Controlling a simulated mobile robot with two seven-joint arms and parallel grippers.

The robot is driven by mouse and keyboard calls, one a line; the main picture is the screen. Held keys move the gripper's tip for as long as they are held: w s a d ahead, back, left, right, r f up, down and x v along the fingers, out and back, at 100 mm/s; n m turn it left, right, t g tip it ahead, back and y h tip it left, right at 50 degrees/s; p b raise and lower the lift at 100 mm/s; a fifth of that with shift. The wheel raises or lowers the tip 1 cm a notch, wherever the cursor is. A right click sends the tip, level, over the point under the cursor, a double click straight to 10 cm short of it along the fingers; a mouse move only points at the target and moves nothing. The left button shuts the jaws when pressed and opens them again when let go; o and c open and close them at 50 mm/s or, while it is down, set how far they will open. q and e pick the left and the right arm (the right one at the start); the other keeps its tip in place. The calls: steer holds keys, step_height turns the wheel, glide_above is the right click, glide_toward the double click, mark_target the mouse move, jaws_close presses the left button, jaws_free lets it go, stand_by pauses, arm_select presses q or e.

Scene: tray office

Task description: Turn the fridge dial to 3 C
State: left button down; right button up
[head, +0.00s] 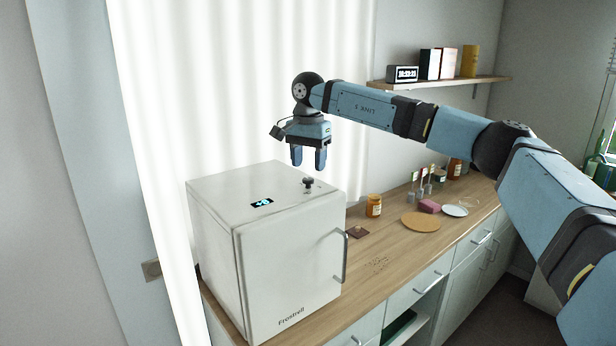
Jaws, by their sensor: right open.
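The white fridge (285,265), marked Frostell, stands on the wooden counter at the left. Its door is closed, with a bar handle (344,256) on the right. My left gripper is not in view.
A shelf (450,82) with a clock (403,74) hangs behind my right arm.

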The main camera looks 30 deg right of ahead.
mark_target(308, 179)
steer(key=shift+f, duration=2.2)
steer(key=shift+c, duration=0.2)
steer(key=c, duration=0.8)
